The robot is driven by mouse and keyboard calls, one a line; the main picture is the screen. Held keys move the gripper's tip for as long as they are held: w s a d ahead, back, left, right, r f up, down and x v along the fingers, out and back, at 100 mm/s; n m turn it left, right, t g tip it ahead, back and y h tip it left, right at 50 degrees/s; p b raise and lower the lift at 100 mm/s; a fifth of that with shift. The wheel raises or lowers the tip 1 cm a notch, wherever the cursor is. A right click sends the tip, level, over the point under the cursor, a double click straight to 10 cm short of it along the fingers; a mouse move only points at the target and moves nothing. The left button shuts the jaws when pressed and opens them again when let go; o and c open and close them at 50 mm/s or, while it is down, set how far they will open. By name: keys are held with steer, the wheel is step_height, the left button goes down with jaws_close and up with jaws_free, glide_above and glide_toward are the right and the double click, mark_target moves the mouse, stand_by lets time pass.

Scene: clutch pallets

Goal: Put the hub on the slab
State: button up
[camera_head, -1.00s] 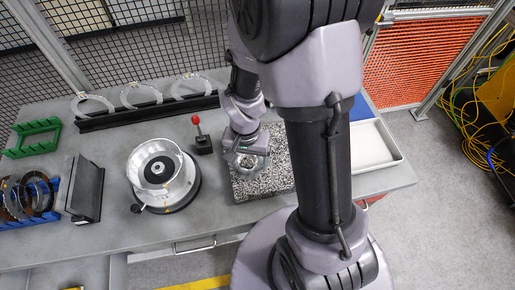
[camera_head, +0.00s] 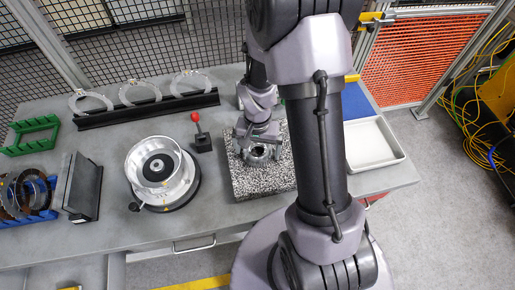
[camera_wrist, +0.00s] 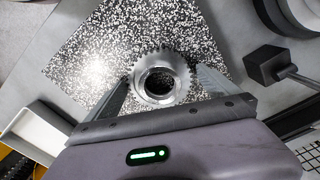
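The hub (camera_wrist: 160,78) is a silver, toothed ring with a dark central bore. In the wrist view it sits between the two fingers of my gripper (camera_wrist: 162,80), which press close on either side of it. The slab (camera_wrist: 92,62) is a speckled black-and-white granite block beneath the hub. In the head view the slab (camera_head: 245,183) lies on the grey bench, and the hub (camera_head: 259,154) shows under my gripper (camera_head: 260,148), over the slab's middle. I cannot tell whether the hub's underside touches the slab.
A silver round housing (camera_head: 158,168) stands left of the slab. A black block with a red-knobbed lever (camera_head: 202,140) is between them. A white tray (camera_head: 372,145) is at the right. A black rack (camera_head: 150,112) with clear rings stands behind. The left bench holds green and blue racks.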

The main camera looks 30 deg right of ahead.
step_height(320, 180, up, 17)
steer(key=a+t+p, duration=0.1)
steer(key=a+p, duration=0.1)
steer(key=p, duration=0.2)
steer(key=s+a+r+n+t+y, duration=0.1)
steer(key=s+a+r+t, duration=0.1)
steer(key=s+a+r, duration=0.3)
steer(key=s+a+r+n+t+y, duration=0.1)
steer(key=s+a+r+n+t, duration=0.1)
steer(key=s+a+r, duration=0.2)
steer(key=s+r, duration=0.3)
steer(key=r, duration=0.3)
steer(key=shift+a+t, duration=0.35)
steer(key=shift+t, duration=0.05)
steer(key=shift+f+b, duration=0.1)
steer(key=shift+b, duration=0.25)
